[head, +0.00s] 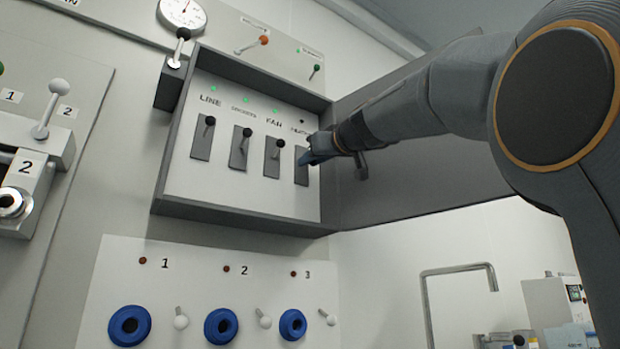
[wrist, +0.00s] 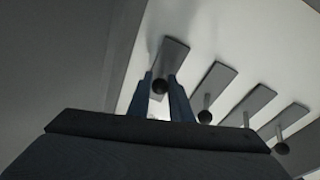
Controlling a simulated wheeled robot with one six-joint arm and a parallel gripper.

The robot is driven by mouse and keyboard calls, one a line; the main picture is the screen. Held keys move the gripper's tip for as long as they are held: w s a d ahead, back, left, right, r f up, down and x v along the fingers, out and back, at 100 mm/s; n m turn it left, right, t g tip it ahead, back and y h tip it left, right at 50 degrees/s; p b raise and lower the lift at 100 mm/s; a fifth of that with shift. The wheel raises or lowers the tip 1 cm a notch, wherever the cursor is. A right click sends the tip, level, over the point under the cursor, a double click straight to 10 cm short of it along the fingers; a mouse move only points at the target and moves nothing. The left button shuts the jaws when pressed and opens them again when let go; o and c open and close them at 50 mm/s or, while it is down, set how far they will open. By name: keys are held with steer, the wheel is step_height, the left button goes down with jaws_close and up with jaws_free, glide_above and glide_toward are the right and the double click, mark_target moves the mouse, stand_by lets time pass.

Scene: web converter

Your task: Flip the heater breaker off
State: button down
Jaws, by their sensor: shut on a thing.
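The heater breaker's dark slot plate (head: 302,170) is at the right end of the breaker row in the open panel box. Its label is partly unreadable, and the lamp (head: 301,121) above it is dark. My gripper (head: 311,158) is at this breaker and covers its lever in the head view. In the wrist view my gripper's blue fingers (wrist: 160,95) are shut on the black knob (wrist: 160,87) of the heater breaker, one on each side. Its plate (wrist: 172,55) shows beyond the fingertips.
The LINE breaker (head: 202,145), an unclear-label breaker (head: 240,150) and the FAN breaker (head: 272,160) have knobs near their plates' upper parts, with green lamps above. The open box door (head: 400,195) is right, behind my arm. Blue rings (head: 130,325) and white-knobbed levers (head: 181,322) are below.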

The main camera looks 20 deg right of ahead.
steer(key=shift+w+f+t+y+b, duration=0.15)
steer(key=shift+f+t+b, duration=0.45)
steer(key=shift+b, duration=2.65)
steer(key=shift+w+f+t+y+b, duration=0.25)
steer(key=shift+t+b, duration=0.65)
steer(key=shift+b, duration=2.3)
steer(key=shift+s+m+t+b, duration=0.25)
steer(key=shift+t+b, duration=0.35)
steer(key=shift+b, duration=1.35)
steer(key=shift+w, duration=0.1)
steer(key=c, duration=1.6)
jaws_free()
steer(key=shift+b+v, duration=2.1)
steer(key=shift+v, duration=1.8)
